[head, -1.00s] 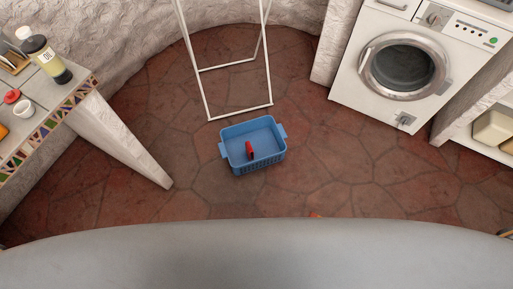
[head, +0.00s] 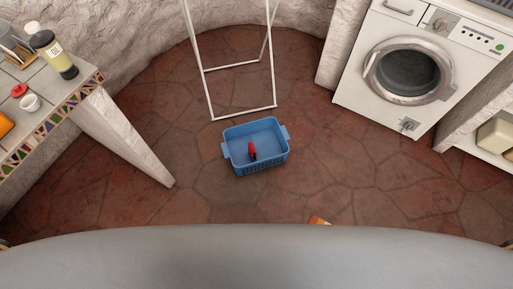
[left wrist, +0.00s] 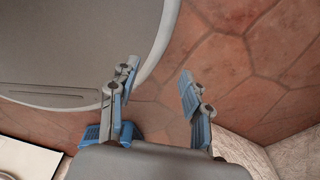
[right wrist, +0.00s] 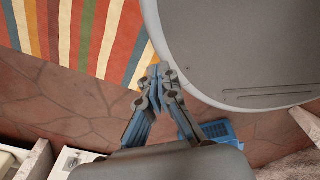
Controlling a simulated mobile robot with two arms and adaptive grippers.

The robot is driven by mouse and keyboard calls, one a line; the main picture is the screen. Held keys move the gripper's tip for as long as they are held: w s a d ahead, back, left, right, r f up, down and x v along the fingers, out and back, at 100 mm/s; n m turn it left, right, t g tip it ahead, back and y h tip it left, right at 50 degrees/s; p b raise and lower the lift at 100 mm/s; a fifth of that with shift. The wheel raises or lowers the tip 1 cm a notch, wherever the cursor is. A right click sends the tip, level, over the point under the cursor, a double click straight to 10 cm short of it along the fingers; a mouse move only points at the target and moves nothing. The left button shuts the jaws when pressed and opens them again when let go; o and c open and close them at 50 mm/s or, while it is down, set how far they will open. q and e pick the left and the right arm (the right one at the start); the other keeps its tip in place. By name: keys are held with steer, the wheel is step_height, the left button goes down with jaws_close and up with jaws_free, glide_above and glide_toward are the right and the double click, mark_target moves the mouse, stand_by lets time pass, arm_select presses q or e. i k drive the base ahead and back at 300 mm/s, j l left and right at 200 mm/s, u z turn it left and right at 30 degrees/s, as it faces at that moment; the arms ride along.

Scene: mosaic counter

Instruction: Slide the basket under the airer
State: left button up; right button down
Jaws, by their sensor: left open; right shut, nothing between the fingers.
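The blue basket (head: 238,166) stands on the floor in the head view, just in front of the white airer frame (head: 244,113). A small red object (head: 252,150) is inside it. The basket is close to the airer's near bottom bar, outside the frame. My left gripper (left wrist: 157,78) is open and empty in the left wrist view; a blue part, probably the basket (left wrist: 92,133), shows beyond it. My right gripper (right wrist: 160,74) is shut and empty in the right wrist view, with the basket (right wrist: 217,129) beyond it. Neither gripper shows in the head view; both are apart from the basket.
A tiled counter (head: 55,92) with a bottle (head: 58,60) and a slanted white support stands at left. A washing machine (head: 350,90) and shelf unit (head: 450,140) stand at right. A striped rug (right wrist: 90,30) lies on the floor. Red tiled floor around the basket is clear.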

mark_target(269, 139)
steer(key=i+l+u, duration=0.25)
steer(key=l, duration=0.3)
steer(key=i+l+u, duration=0.25)
steer(key=l, duration=0.4)
steer(key=i+j, duration=0.05)
